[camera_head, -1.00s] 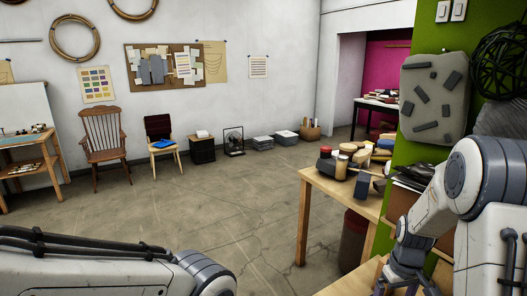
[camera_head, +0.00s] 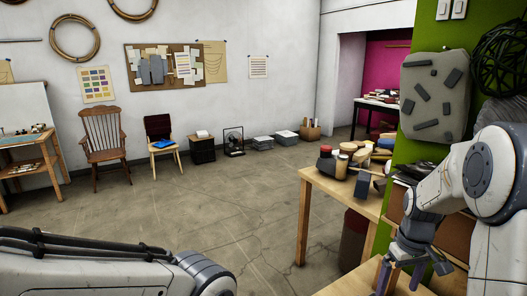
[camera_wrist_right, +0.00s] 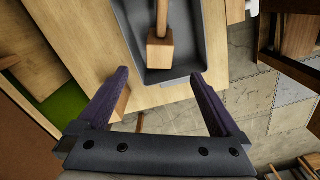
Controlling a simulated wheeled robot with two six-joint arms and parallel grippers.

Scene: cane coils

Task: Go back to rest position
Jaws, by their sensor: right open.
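My right gripper (camera_head: 402,278) hangs low at the right of the head view, its two purple fingers apart. It also shows in the right wrist view (camera_wrist_right: 160,74), open, with nothing between the fingers. Beyond the fingertips in that view is a dark grey tray (camera_wrist_right: 198,45) on a wooden tabletop. A wooden block with a handle (camera_wrist_right: 160,50) lies in the tray, apart from the fingers. My left arm crosses the bottom left of the head view, and its gripper is out of the picture.
A wooden table (camera_head: 340,196) with jars and small items stands left of my right arm. A green wall (camera_head: 428,148) with a grey panel (camera_head: 436,100) is close behind that arm. Chairs (camera_head: 103,140) stand far off by the wall. The middle floor (camera_head: 200,220) is clear.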

